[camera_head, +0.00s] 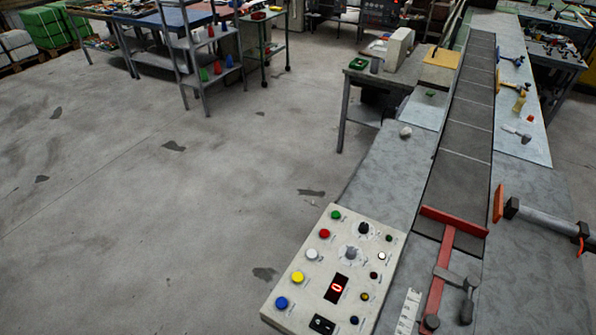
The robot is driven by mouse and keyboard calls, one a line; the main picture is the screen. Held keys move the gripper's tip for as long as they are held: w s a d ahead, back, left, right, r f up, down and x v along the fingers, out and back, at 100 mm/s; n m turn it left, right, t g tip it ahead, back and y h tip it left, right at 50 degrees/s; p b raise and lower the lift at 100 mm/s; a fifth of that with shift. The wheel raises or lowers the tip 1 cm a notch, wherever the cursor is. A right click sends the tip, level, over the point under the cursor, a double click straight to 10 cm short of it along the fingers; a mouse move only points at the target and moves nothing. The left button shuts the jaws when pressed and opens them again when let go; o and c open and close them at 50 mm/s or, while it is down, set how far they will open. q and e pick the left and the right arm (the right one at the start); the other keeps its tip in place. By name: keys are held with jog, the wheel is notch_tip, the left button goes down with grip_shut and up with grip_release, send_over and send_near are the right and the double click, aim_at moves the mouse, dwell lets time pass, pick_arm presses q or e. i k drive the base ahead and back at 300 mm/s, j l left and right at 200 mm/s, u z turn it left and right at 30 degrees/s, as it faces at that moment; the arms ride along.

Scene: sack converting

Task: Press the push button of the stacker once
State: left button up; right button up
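A pale control panel (318,285) stands at the lower middle, beside the near end of a dark belt. Down its left side are a green button (336,215), a red button (324,233), a white button (312,255), a yellow button (298,278) and a blue button (282,303). The labels are too small to read, so I cannot tell which button belongs to the stacker. Neither of my grippers is in view.
The dark conveyor belt (463,133) runs away from me on a grey table. A red T-shaped bar (447,262) lies across its near end. An orange-faced pusher (498,203) stands to the right. A shelf rack (205,62) stands far left. The floor left of the panel is clear.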

aim_at(297, 277)
jog(key=j+z, duration=0.15)
jog(key=z, duration=0.35)
jog(key=j+z, duration=0.2)
jog(key=z, duration=0.25)
jog(key=j+z, duration=0.2)
jog(key=z, duration=0.3)
